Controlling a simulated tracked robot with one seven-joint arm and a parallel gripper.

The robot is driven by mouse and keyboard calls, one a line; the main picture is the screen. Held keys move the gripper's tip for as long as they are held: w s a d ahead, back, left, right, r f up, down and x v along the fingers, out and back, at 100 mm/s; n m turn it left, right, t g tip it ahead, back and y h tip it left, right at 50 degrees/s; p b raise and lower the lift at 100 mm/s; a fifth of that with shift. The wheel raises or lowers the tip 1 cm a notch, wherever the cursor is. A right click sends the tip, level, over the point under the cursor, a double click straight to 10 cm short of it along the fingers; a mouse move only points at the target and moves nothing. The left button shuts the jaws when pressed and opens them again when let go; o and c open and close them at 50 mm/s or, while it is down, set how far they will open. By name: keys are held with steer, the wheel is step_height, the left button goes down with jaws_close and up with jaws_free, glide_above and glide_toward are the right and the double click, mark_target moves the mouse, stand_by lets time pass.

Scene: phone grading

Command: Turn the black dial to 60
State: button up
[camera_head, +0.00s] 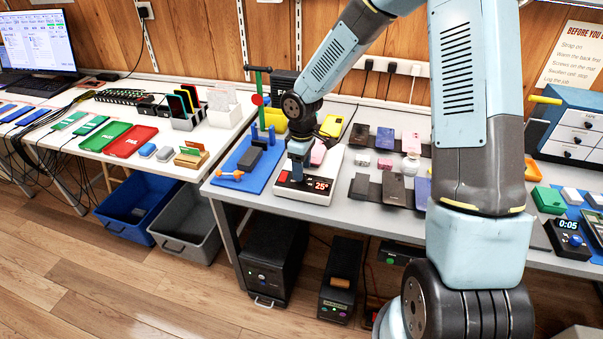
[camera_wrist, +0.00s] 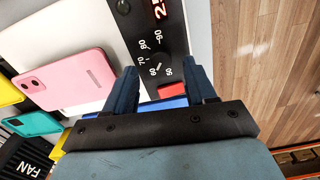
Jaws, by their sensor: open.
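The white heating unit (camera_head: 312,193) stands near the front edge of the grey bench, with a black front panel. Its red display (camera_head: 321,185) reads 25° in the head view. In the wrist view the black panel (camera_wrist: 168,45) shows white scale numbers from 50 to 90 and a red button (camera_wrist: 171,90). The black dial blends into the panel, so its pointer setting cannot be told. My gripper (camera_head: 297,172) is over the panel and hides part of it. In the wrist view my gripper (camera_wrist: 162,68) is open, its two dark blue fingers either side of the scale; contact cannot be told.
A pink phone (camera_wrist: 75,80) lies on the white unit beside my gripper. A blue mat (camera_head: 243,177) with tools and a green stand (camera_head: 260,100) is to the left. Several phones lie on dark pads to the right.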

step_height(320, 180, up, 11)
stand_by(0.3)
steer(key=shift+f, duration=0.1)
steer(key=s+d+r+m+t+h, duration=0.1)
steer(key=s+d+r+m, duration=0.2)
steer(key=s+d+r, duration=0.3)
steer(key=s+d+r+m+t+h, duration=0.1)
steer(key=s+d+r+m+t, duration=0.1)
steer(key=s+d+r+m, duration=0.5)
steer(key=s+d+r+m+t+y, duration=0.1)
steer(key=s+d+r, duration=0.1)
steer(key=s+r, duration=0.2)
steer(key=s+d+r+m+t+y, duration=0.1)
steer(key=s+d+r+m, duration=0.1)
steer(key=s, duration=0.7)
steer(key=shift+d+r+t, duration=0.3)
steer(key=shift+d+r, duration=0.55)
steer(key=shift+r, duration=0.1)
